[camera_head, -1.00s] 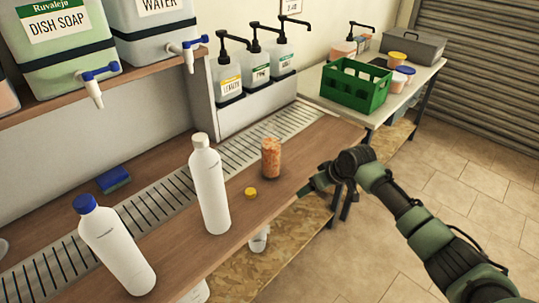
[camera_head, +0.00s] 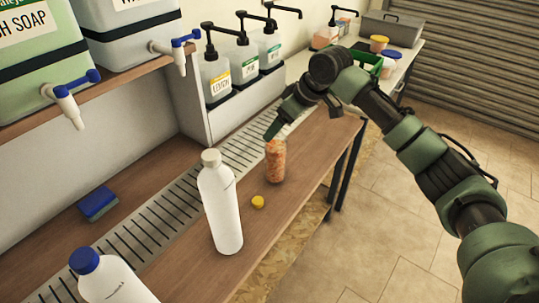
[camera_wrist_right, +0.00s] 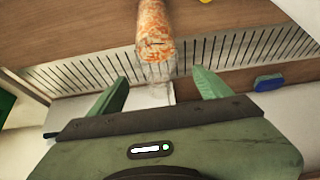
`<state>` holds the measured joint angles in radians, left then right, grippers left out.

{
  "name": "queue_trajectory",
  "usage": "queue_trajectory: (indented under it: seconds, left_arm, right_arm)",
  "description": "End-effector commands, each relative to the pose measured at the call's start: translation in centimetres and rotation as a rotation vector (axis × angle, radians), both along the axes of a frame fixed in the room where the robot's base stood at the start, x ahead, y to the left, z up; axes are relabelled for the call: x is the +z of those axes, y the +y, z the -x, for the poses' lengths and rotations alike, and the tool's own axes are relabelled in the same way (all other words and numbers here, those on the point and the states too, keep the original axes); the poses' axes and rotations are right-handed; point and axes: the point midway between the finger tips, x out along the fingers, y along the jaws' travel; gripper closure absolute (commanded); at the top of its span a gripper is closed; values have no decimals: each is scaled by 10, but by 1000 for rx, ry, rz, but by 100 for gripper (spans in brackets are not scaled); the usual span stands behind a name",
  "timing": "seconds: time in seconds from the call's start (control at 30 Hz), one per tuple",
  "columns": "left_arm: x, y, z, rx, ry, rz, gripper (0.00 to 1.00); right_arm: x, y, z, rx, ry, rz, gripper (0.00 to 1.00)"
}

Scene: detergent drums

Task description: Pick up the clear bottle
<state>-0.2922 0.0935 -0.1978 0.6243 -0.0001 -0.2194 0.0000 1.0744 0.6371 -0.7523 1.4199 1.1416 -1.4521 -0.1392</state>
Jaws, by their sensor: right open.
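A clear bottle (camera_head: 276,160) with orange, flaky-looking contents stands upright on the wooden counter. My right gripper (camera_head: 271,130) is close to its top in the head view. In the right wrist view the bottle (camera_wrist_right: 154,32) extends from the top edge toward the space between the spread green fingers of the right gripper (camera_wrist_right: 160,82). The fingers are open and not closed on it. The bottle's upper end is partly hidden by the finger in the head view. My left gripper is not in view.
A yellow cap (camera_head: 258,202) lies beside the clear bottle. A tall white bottle (camera_head: 221,205) and a blue-capped bottle (camera_head: 108,280) stand to the left. A metal drain grate (camera_head: 185,195) runs behind. Pump dispensers (camera_head: 215,80) stand on a ledge behind the gripper.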

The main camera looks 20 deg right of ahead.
Motion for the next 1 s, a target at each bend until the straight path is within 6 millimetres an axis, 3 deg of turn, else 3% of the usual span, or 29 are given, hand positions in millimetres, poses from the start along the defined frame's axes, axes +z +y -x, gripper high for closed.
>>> queue_trajectory:
  seconds: [0.2, 0.4, 0.7, 0.77, 1.0]
  left_arm:
    - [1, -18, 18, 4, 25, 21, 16]
    - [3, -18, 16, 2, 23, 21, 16]
    - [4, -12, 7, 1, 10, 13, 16]
    - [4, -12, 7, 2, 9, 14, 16]
    - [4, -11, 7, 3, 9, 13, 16]
  right_arm:
    - [-23, 9, -12, -1, 2, -1, 21]
    - [-47, 18, -25, -1, 2, -1, 21]
    - [-54, 20, -28, -1, 0, 0, 21]
    - [-54, 20, -28, -1, -1, 0, 32]
    - [-53, 20, -28, -1, -1, 0, 99]
